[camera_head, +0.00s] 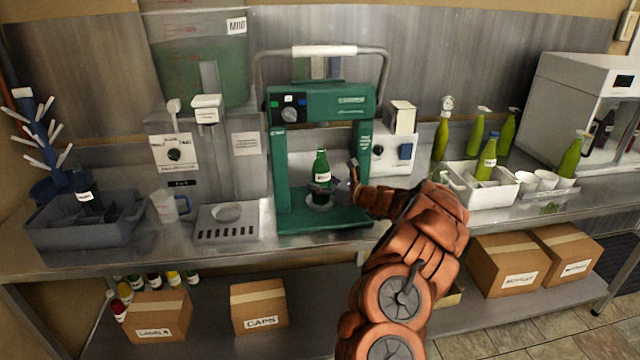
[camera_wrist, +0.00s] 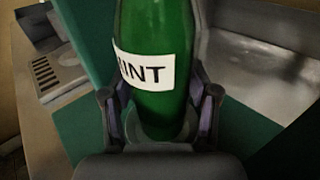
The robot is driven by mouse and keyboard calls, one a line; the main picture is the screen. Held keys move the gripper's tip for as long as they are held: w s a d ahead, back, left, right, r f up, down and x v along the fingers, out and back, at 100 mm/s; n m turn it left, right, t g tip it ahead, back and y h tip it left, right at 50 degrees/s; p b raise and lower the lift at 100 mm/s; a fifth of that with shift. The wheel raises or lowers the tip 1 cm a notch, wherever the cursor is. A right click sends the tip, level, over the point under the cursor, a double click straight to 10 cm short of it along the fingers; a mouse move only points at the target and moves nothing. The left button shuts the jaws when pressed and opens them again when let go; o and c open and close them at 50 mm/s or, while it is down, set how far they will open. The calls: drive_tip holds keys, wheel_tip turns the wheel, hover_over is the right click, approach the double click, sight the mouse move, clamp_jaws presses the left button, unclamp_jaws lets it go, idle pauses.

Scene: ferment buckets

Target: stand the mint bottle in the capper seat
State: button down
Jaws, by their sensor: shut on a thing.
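The mint bottle (camera_head: 321,167) is green with a white label and stands upright inside the frame of the green capper (camera_head: 281,171). In the wrist view the bottle (camera_wrist: 152,98) fills the middle, and its label reads "INT" at the visible part. My gripper (camera_head: 335,187) reaches in from the right and is shut on the bottle, with a finger on each side in the wrist view (camera_wrist: 158,107). The bottle's base is at the pale round capper seat (camera_head: 319,202); I cannot tell whether it rests fully in it.
To the right, a white crate (camera_head: 484,199) and several green bottles stand on the bench. The capper's posts flank the bottle closely.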

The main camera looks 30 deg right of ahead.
sight(320, 154)
drive_tip(key=shift+f, duration=0.1)
idle(0.3)
drive_tip(key=shift+c, duration=1.1)
unclamp_jaws()
wheel_tip(320, 154, up, 10)
